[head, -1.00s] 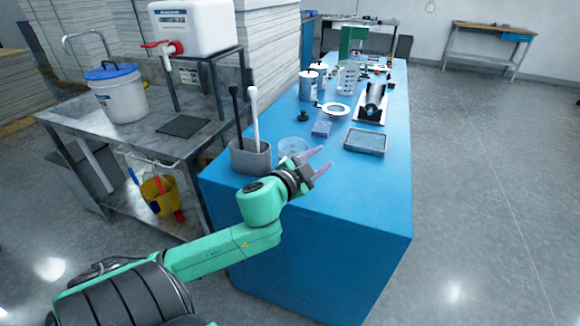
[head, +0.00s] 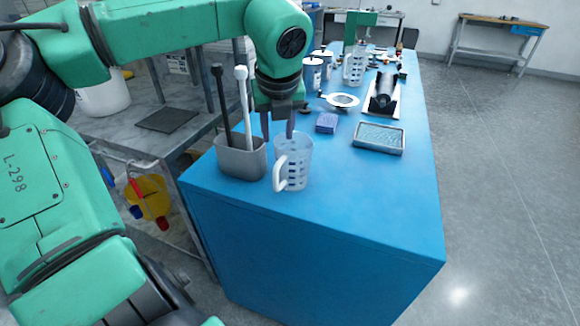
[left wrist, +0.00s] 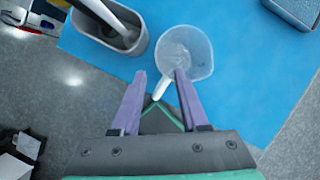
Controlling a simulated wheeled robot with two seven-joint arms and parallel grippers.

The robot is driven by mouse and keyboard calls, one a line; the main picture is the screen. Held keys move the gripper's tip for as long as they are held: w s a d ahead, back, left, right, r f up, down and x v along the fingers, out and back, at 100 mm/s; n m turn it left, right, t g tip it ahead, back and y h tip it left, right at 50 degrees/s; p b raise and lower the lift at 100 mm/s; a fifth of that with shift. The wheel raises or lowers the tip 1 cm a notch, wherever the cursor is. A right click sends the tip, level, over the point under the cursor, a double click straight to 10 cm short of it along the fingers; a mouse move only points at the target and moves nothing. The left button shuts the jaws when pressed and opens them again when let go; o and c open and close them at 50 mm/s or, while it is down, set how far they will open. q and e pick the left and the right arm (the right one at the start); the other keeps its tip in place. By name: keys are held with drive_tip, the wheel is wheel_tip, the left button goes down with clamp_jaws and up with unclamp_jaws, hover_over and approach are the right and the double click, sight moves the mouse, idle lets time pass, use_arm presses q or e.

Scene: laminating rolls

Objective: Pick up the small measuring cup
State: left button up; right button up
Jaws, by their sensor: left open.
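The small measuring cup (head: 296,170) is clear, with dark markings and a white handle, and stands upright near the front edge of the blue table (head: 350,205). My left gripper (head: 278,128) points down above and behind it, open and empty. In the left wrist view the cup (left wrist: 192,48) lies just beyond the fingertips (left wrist: 160,75). Its handle shows between the two purple fingers, and the right finger overlaps the cup's near rim. I cannot tell whether that finger touches the cup. My right gripper is not in view.
A grey holder (head: 240,160) with a black and a white tool stands close to the left of the cup. A purple block (head: 326,122), a grey tray (head: 378,138) and a larger measuring cup (head: 355,66) are farther back. Table to the cup's right is clear.

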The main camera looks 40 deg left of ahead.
sight(277, 155)
use_arm(q)
drive_tip(key=p+x, duration=0.1)
drive_tip(key=x, duration=0.8)
drive_tip(key=shift+s, duration=0.1)
drive_tip(key=shift+a+f, duration=0.1)
drive_tip(key=shift+f, duration=0.2)
drive_tip(key=shift+r, duration=0.1)
clamp_jaws()
